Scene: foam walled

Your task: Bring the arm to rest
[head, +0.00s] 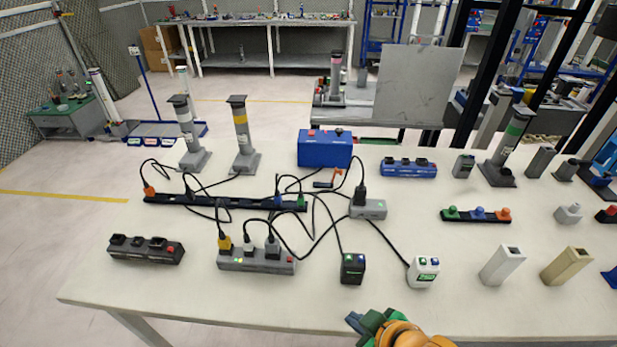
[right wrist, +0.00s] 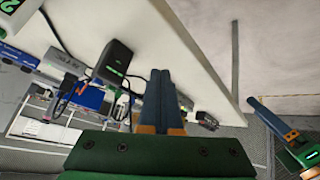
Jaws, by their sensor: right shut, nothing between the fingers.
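My right gripper (head: 357,321) shows at the bottom of the head view, just off the table's front edge. Its fingers (right wrist: 159,100) are together with nothing between them in the right wrist view. In that view, part of what looks like my left gripper (right wrist: 275,124) shows at the right, beside the table; its opening is unclear. It does not show in the head view. The white table (head: 200,303) spreads in front of me.
Near the front edge stand a black box (head: 353,268), a white box (head: 422,271) and a grey power strip (head: 257,261). Black cables cross the middle. Pale rectangular posts (head: 502,265) stand at the right. The table's front left corner is clear.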

